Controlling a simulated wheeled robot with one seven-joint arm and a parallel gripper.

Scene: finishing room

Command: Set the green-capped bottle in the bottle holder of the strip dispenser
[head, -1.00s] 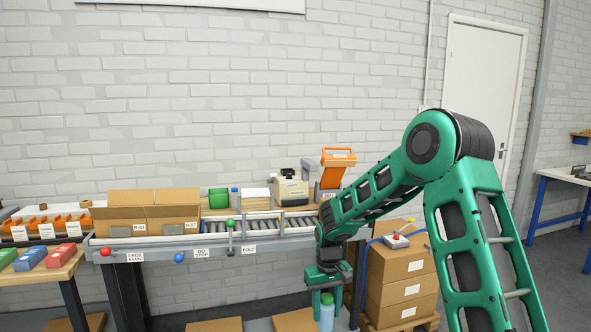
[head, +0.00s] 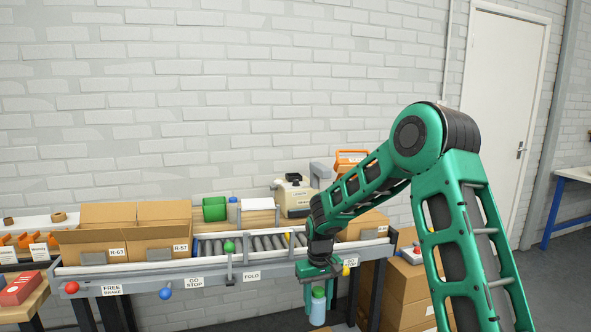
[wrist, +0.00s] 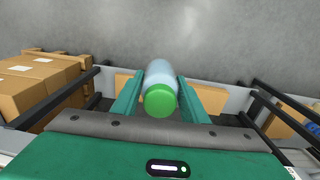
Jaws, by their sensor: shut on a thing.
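The green-capped bottle (head: 318,307) is pale blue and hangs upright below my gripper (head: 318,282). In the wrist view the bottle (wrist: 160,70) sits between the two green fingers, its green cap facing the camera. My gripper (wrist: 160,95) is shut on it. In the head view it is in front of and below the conveyor's front rail. A beige machine with a dark top (head: 294,196), which looks like the strip dispenser, stands behind the conveyor, partly hidden by my arm. Its bottle holder cannot be made out.
The roller conveyor (head: 215,277) carries open cartons (head: 125,240) at left. A green roll (head: 214,209) and a small blue-capped bottle (head: 232,210) stand behind it. An orange-framed device (head: 351,158) is behind my arm. Stacked boxes (head: 404,285) stand at right.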

